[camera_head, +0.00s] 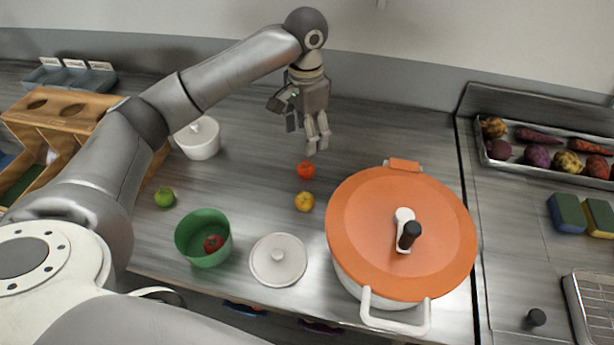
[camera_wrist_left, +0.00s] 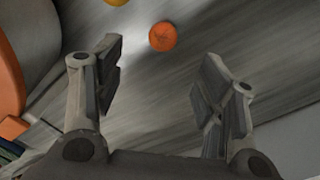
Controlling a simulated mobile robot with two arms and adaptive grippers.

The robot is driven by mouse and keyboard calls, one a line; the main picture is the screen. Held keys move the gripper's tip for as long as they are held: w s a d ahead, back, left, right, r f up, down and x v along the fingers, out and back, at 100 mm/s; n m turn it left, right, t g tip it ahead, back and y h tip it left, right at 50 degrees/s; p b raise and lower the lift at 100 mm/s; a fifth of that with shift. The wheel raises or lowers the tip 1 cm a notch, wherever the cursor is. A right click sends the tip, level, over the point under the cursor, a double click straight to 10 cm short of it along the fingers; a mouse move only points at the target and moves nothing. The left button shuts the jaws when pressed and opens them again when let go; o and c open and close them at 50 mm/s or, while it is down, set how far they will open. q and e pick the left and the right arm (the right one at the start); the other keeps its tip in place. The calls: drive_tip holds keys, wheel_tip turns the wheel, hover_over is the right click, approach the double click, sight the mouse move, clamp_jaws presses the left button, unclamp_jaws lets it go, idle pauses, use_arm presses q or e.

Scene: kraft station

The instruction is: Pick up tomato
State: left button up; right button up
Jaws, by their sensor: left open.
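A round orange-red tomato (camera_head: 306,170) lies on the grey counter, with a small star-like mark on top in the left wrist view (camera_wrist_left: 163,36). My left gripper (camera_head: 317,143) hangs above the counter, a little behind the tomato. In the left wrist view its two fingers (camera_wrist_left: 163,72) are spread wide with nothing between them. The tomato shows beyond the fingertips, near the top and roughly centred between them, apart from both. A darker red round item (camera_head: 213,244) lies inside the green bowl (camera_head: 189,227); I cannot tell its kind for sure. My right gripper does not show.
A yellow fruit (camera_head: 304,202) lies just in front of the tomato. A big pot with an orange lid (camera_head: 365,225) stands close on the right. The counter behind is clear.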

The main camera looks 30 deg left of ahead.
sight(306, 166)
use_arm(q)
wheel_tip(306, 166, down, 2)
drive_tip(key=shift+w, duration=0.15)
wheel_tip(306, 166, down, 4)
drive_tip(key=shift+r+p, duration=0.2)
drive_tip(key=shift+p, duration=0.1)
drive_tip(key=shift+w+a+f+p, duration=0.1)
drive_tip(key=shift+f+p, duration=0.3)
drive_tip(key=shift+f, duration=1.15)
drive_tip(key=shift+w+a+f+p, duration=0.1)
drive_tip(key=shift+f+p, duration=0.25)
drive_tip(key=shift+f, duration=1.15)
drive_tip(key=c, duration=1)
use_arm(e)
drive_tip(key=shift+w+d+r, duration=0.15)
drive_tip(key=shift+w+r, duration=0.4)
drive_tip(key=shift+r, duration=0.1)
